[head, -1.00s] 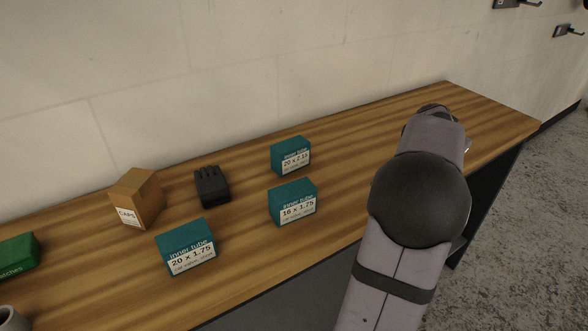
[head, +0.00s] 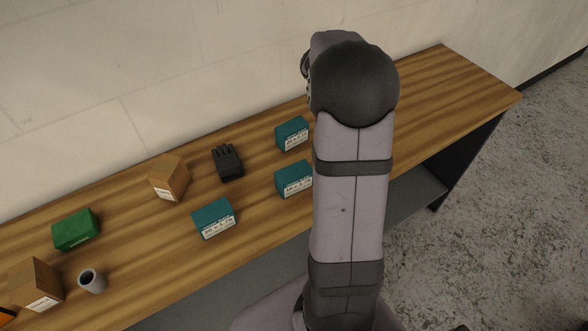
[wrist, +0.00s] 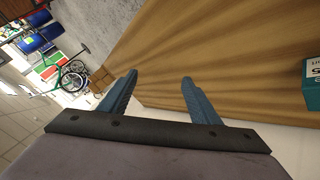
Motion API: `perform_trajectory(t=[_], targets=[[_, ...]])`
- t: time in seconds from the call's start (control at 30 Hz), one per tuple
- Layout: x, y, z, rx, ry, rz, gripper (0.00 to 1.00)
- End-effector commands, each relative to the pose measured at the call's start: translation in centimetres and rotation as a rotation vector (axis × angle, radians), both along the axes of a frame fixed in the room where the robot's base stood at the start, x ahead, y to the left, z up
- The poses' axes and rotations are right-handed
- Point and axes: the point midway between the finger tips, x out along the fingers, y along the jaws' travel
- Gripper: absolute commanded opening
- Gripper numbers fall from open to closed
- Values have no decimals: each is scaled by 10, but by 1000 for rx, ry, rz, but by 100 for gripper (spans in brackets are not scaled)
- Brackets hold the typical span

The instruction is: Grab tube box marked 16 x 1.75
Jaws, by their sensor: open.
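The teal tube box marked 16 x 1.75 (head: 293,180) stands on the wooden bench in the head view, just left of my arm, its right edge close to the arm's outline. Its label was readable a second ago and is small now. Two other teal tube boxes stand near it: the 20 x 2.15 box (head: 292,134) behind and the 20 x 1.75 box (head: 214,218) to the front left. My gripper (wrist: 159,84) is open and empty in the wrist view, over the bench. A teal box (wrist: 312,84) is cut off at that view's right edge; I cannot tell which one.
On the bench (head: 440,85) are a black glove-like item (head: 228,163), a cardboard box (head: 168,180), a green box (head: 76,231), a grey cup (head: 92,281) and another cardboard box (head: 37,284). The wall runs behind. The bench's right end is clear.

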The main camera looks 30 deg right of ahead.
Motion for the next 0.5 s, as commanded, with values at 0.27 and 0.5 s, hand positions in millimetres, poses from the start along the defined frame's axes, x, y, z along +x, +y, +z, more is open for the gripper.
perform_trajectory(t=[0.27,0.5], targets=[[26,133,-26,16,699,541,57],[14,227,-27,-4,1302,938,57]])
